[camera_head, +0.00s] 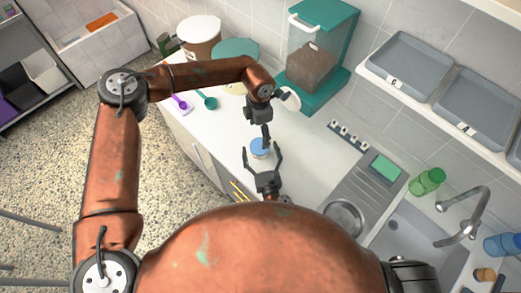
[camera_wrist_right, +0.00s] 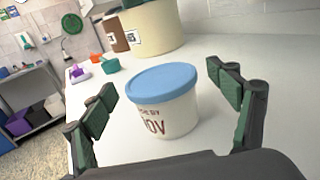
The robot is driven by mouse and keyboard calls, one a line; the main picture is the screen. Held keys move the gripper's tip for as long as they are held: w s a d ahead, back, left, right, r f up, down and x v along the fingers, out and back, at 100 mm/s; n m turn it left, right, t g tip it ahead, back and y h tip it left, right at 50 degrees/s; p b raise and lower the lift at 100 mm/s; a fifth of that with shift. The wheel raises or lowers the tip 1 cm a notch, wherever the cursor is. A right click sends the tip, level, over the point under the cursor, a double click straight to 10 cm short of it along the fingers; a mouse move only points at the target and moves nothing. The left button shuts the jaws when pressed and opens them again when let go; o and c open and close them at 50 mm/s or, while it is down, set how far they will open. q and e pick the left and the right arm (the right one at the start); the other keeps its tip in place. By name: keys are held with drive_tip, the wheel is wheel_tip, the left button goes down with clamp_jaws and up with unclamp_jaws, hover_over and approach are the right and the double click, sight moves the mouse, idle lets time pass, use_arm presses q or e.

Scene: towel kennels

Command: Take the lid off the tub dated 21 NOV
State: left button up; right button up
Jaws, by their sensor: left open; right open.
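A small white tub (camera_wrist_right: 165,112) with a blue lid (camera_wrist_right: 163,82) stands upright on the white counter. Dark red print on its side ends in "OV"; the day number is not readable. In the head view the blue lid (camera_head: 259,146) is seated on the tub. My right gripper (camera_head: 264,163) is open, its fingers reaching toward the tub from the front; in the right wrist view the tub stands between and beyond the fingers. My left gripper (camera_head: 266,134) points down just above and behind the lid, open and empty; whether it touches the lid is unclear.
Purple (camera_head: 180,103) and teal (camera_head: 209,102) scoops lie at left. Counter beside the tub is clear.

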drive_tip(key=shift+w+a+r, duration=0.1)
drive_tip(key=shift+w, duration=0.65)
drive_tip(key=shift+c, duration=0.3)
